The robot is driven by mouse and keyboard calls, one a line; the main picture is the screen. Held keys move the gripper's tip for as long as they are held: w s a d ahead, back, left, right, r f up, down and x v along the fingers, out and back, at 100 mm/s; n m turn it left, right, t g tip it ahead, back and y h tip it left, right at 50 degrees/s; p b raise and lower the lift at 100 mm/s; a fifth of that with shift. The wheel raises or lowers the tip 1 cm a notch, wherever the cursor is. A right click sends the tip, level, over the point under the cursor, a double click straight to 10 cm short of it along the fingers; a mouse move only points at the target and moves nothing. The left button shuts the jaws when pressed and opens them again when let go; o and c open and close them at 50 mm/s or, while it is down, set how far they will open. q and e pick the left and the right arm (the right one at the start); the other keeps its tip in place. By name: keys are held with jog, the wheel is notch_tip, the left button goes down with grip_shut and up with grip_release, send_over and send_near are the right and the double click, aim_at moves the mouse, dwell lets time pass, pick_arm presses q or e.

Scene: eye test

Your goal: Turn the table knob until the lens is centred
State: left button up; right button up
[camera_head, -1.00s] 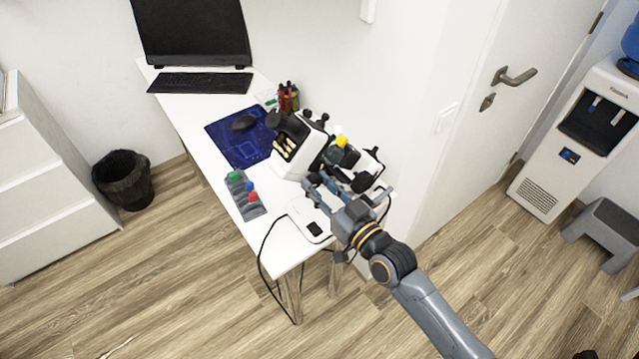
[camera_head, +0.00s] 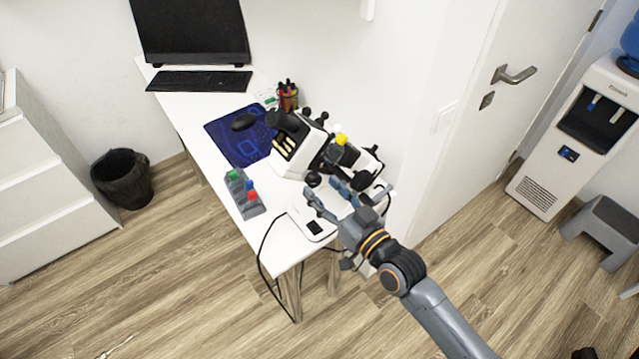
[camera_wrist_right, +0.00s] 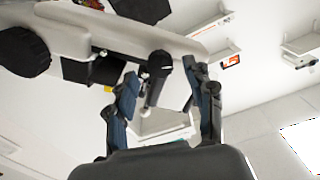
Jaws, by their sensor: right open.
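A white and black optical instrument (camera_head: 290,160) with several black knobs and a yellow part (camera_head: 341,140) stands on the right side of the white table (camera_head: 190,105). A round black knob (camera_head: 313,180) is at its near side, just beyond my right gripper's fingertips. My right gripper (camera_head: 326,189) is open and reaches in from the lower right. In the right wrist view a dark cylindrical knob (camera_wrist_right: 157,72) appears between the open fingers; I cannot tell if they touch it. A larger black knob (camera_wrist_right: 22,52) is at the left there. No lens is discernible. My left gripper is not in view.
A rack with coloured caps (camera_head: 240,193) and a white box with a dark display (camera_head: 309,222) sit near the table's front. A cable hangs off the edge. A mouse (camera_head: 243,122), keyboard (camera_head: 200,81) and pen holder (camera_head: 288,96) are farther back.

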jog(key=v, duration=0.9)
jog(key=shift+s+d, duration=0.2)
jog(key=shift+s, duration=0.1)
jog(key=s+d+f+m+g+h, duration=0.1)
jog(key=s+d+f+g+h, duration=0.2)
jog(key=f, duration=0.8)
jog(key=d+f+h, duration=0.2)
jog(key=d+f, duration=0.3)
jog(key=f, duration=0.7)
jog(key=s+d+f+m+g+h, duration=0.1)
jog(key=s+d+f+g+h, duration=0.2)
jog(key=f, duration=0.8)
jog(key=s+d+f+g+h, duration=0.1)
jog(key=s+f+g, duration=0.1)
jog(key=s+f, duration=0.4)
jog(key=s+d+f+g, duration=0.2)
jog(key=s+f, duration=0.4)
jog(key=s, duration=0.7)
jog(key=s+d+f+g+h, duration=0.1)
jog(key=s+d+f+g, duration=0.1)
jog(key=s+f, duration=0.5)
jog(key=s+g, duration=0.1)
jog(key=s, duration=0.2)
jog(key=shift+s+m+g+h, duration=0.25)
jog(key=shift+m+g+h, duration=0.05)
jog(key=shift+d+f, duration=0.1)
jog(key=shift+f, duration=0.05)
jog(key=shift+c, duration=0.4)
